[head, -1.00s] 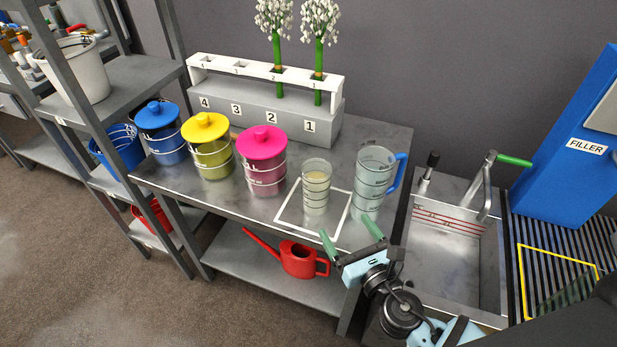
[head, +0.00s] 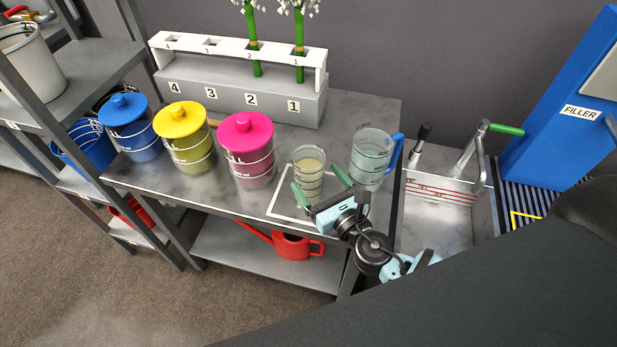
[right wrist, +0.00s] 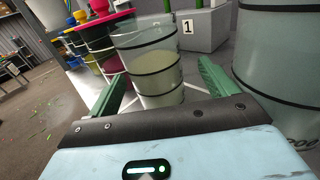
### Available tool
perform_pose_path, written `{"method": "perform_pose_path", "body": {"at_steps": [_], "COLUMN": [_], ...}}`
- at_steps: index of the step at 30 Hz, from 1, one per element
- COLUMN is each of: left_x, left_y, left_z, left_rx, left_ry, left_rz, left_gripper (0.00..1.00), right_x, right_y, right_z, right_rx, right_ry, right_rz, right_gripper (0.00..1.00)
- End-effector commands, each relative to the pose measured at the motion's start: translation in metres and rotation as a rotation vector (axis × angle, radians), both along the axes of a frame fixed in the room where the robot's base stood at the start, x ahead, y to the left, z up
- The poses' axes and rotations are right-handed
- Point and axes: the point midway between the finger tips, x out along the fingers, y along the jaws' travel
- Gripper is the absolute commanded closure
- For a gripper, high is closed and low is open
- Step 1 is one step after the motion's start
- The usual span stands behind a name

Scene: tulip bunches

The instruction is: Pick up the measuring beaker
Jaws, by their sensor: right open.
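The measuring beaker (head: 309,162) is a clear, dark-ringed cylinder with pale yellowish contents. It stands upright in a white square outline on the grey table (head: 372,108). In the right wrist view the beaker (right wrist: 150,62) is straight ahead, framed by the green fingers. My right gripper (head: 317,179) is open at the beaker's near side, fingers pointing at it. It also shows in the right wrist view (right wrist: 161,74), with nothing clamped. I cannot tell how far the fingers reach around the beaker. My left gripper is not in view.
A larger clear jug (head: 370,150) with a blue handle stands close to the right of the beaker. Pink (head: 249,150), yellow (head: 188,137) and blue-lidded (head: 130,127) canisters stand left. A numbered rack (head: 240,95) is behind. A sink (head: 440,215) is right.

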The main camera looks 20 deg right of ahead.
Motion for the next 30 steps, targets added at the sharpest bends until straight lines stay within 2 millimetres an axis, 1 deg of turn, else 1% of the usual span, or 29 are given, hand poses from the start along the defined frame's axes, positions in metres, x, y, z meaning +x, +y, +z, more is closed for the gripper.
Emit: {"method": "perform_pose_path", "body": {"at_steps": [5,8,12,16,19,25,26,30], "left_x": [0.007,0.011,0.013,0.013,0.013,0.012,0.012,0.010], "left_y": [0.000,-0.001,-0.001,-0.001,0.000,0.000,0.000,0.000], "left_z": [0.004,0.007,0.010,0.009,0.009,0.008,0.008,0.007], "left_rx": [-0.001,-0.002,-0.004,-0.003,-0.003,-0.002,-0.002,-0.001], "left_ry": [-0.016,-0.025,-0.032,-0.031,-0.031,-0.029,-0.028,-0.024], "left_rz": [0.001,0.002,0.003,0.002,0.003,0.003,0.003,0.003], "left_gripper": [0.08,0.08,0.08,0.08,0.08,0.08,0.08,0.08], "right_x": [0.004,0.015,0.034,0.047,0.051,0.051,0.051,0.051], "right_y": [0.002,0.006,0.015,0.016,0.017,0.017,0.017,0.017], "right_z": [0.000,0.001,0.001,-0.001,-0.001,-0.001,-0.001,-0.001], "right_rx": [0.001,0.001,0.001,0.001,0.001,0.001,0.001,0.001], "right_ry": [0.000,-0.001,-0.002,0.000,0.000,0.001,0.001,0.001], "right_rz": [0.001,0.001,0.002,0.002,0.002,0.002,0.002,0.002], "right_gripper": [0.15,0.15,0.15,0.15,0.15,0.15,0.18,0.36]}}
